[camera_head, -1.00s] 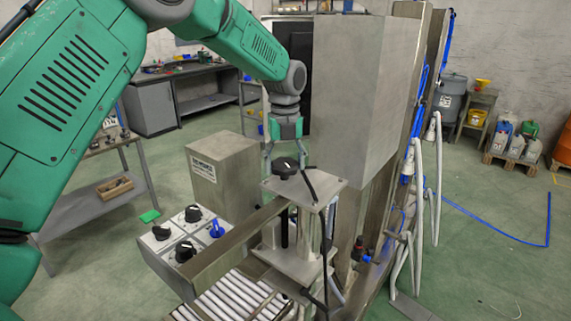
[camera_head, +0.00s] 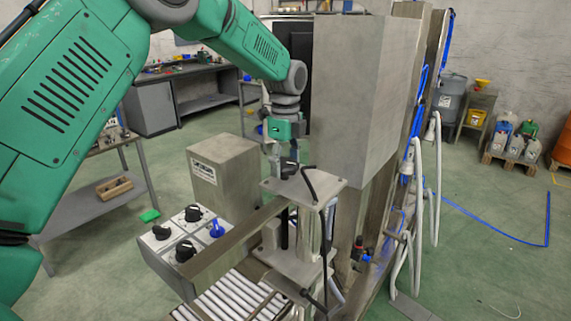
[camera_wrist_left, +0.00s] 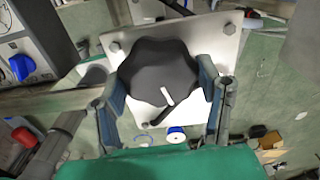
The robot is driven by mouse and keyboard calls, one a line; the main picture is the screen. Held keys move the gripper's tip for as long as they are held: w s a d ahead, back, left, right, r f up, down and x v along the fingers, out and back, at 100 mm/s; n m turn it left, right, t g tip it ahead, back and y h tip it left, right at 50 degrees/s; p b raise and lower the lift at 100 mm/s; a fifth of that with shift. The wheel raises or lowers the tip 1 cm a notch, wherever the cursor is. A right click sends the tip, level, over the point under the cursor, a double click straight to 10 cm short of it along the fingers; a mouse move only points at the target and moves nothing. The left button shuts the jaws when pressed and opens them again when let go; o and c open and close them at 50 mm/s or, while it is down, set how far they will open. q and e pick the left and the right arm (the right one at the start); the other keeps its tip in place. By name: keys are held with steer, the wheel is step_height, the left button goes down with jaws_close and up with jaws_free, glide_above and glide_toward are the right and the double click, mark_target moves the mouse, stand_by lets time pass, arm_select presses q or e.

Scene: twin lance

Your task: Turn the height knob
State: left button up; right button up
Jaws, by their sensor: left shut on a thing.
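The height knob (camera_wrist_left: 158,70) is a black lobed knob with a white pointer line, on a square metal plate (camera_wrist_left: 221,50) with bolts at its corners. In the head view the knob (camera_head: 289,165) is partly hidden by my left gripper (camera_head: 285,155), which comes down on it from above. In the left wrist view the two fingers of my left gripper (camera_wrist_left: 163,98) stand on either side of the knob, and the gripper is shut on it. The white line points toward the lower right in the wrist view. My right gripper is not in view.
A control box with several black knobs and a blue knob (camera_head: 216,230) stands left of the plate. A tall metal column (camera_head: 362,95) rises close behind the gripper. A bent black rod (camera_head: 308,184) stands beside the knob. White rollers (camera_head: 222,297) lie below.

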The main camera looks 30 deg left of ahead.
arm_select(q)
steer(key=n, duration=0.4)
steer(key=shift+w+r+n, duration=0.1)
steer(key=shift+w+n, duration=0.05)
steer(key=shift+n, duration=0.25)
steer(key=n, duration=0.9)
steer(key=shift+w+a, duration=0.1)
steer(key=shift+w, duration=0.05)
steer(key=n, duration=0.3)
steer(key=shift+r+n, duration=0.1)
steer(key=shift+n, duration=0.2)
steer(key=n, duration=0.3)
steer(key=shift+a+n, duration=0.1)
steer(key=shift+n, duration=0.2)
steer(key=n, duration=0.4)
steer(key=shift+n, duration=0.3)
steer(key=n, duration=0.4)
steer(key=shift+a+r+n, duration=0.1)
steer(key=shift+n, duration=0.2)
steer(key=n, duration=0.3)
steer(key=shift+n, duration=0.3)
steer(key=n, duration=1.1)
steer(key=shift+s+n, duration=0.2)
steer(key=shift+n, duration=0.2)
steer(key=n, duration=1)
steer(key=shift+d+n, duration=0.2)
steer(key=shift+n, duration=0.1)
